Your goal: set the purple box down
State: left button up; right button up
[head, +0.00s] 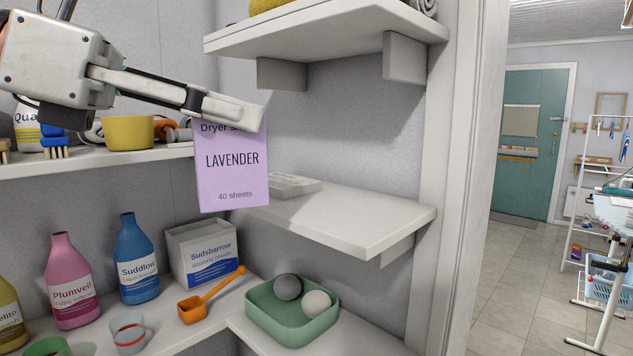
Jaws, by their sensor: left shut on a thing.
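The purple box (231,172) is a flat upright carton marked "LAVENDER" and "40 sheets". My left gripper (234,112) comes in from the upper left and is shut on the top of the box. The box hangs in front of the corner where the left shelf and the right middle shelf (350,218) come close. Its lower right edge overlaps the middle shelf in the picture; I cannot tell whether it touches. My right gripper is not in view.
A flat white item (293,186) lies at the back of the middle shelf, whose front part is bare. Below stand a green tray (290,319) with two balls, a washing powder box (205,252), an orange scoop (195,308) and bottles. An upper shelf (325,28) overhangs.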

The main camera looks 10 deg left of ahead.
pick_arm(q)
jog(key=shift+d+r+p+x, duration=0.1)
jog(key=shift+r+p+x, duration=0.3)
jog(key=shift+x, duration=2.6)
jog(key=shift+d+r+p+x, duration=0.15)
jog(key=shift+p+x, duration=0.5)
jog(key=shift+x, duration=2.4)
jog(key=shift+d+r+p+x, duration=0.1)
jog(key=shift+r+p+x, duration=0.3)
jog(key=shift+x, duration=2.6)
jog(key=shift+s+f, duration=0.1)
jog(key=shift+f, duration=0.15)
jog(key=o, duration=1.3)
